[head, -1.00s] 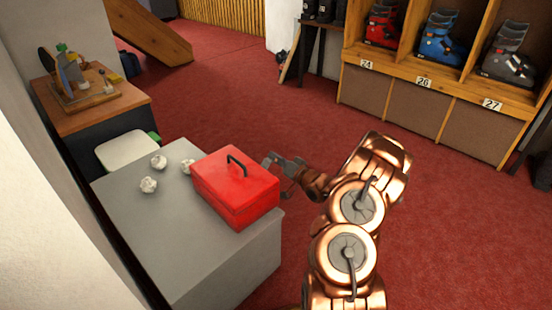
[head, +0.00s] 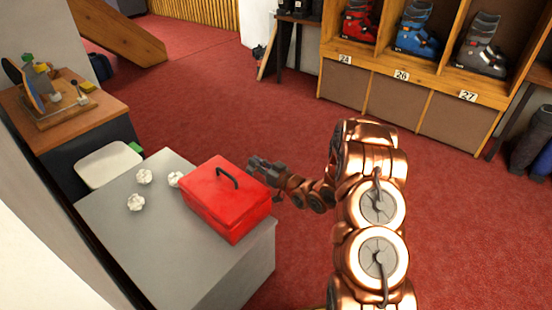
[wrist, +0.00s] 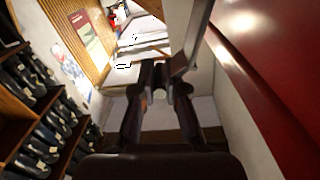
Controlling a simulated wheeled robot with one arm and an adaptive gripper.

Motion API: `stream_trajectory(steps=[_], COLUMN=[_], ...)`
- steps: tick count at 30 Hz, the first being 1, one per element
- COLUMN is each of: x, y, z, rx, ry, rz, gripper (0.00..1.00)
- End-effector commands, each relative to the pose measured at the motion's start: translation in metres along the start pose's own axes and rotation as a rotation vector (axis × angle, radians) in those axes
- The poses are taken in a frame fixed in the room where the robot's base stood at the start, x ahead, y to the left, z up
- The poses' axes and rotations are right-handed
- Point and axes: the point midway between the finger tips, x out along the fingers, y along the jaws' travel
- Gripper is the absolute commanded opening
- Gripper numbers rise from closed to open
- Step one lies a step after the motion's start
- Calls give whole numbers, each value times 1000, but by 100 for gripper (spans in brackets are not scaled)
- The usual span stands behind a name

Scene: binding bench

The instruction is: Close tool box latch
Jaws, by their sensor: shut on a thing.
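The red tool box (head: 232,210) sits on the grey cabinet top with its lid down and a dark handle (head: 228,178) on top. Its red side (wrist: 270,70) fills the right of the wrist view. My gripper (head: 258,165) is at the far right side of the box; in the wrist view its two dark fingers (wrist: 160,80) are close together. A thin grey metal plate, which looks like the latch (wrist: 193,42), rises from the fingertips beside the box. My gripper is shut on it. The exact grip and the latch's catch are hard to make out.
Crumpled white balls (head: 136,202) lie on the grey cabinet top (head: 185,260) left of the box. A wooden-topped desk (head: 60,110) and a white bin (head: 108,165) stand behind at left. Red carpet (head: 290,110) is free behind; boot shelves (head: 400,95) stand at the back right.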

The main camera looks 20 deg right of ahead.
Motion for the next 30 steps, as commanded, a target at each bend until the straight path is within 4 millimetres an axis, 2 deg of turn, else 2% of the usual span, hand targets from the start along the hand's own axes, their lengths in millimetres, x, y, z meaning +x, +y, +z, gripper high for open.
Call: stream_trajectory(steps=[1,6,21,22,28,30], x=[2,4,4,4,4,4], y=[-7,-15,-16,-16,-15,-15], z=[-2,-2,-1,-1,-1,-2], rx=[1,3,3,3,3,3], ry=[-1,-3,-4,-4,-3,-3], rz=[-8,-15,-14,-14,-13,-12], gripper=[0,0,0,14,34,37])
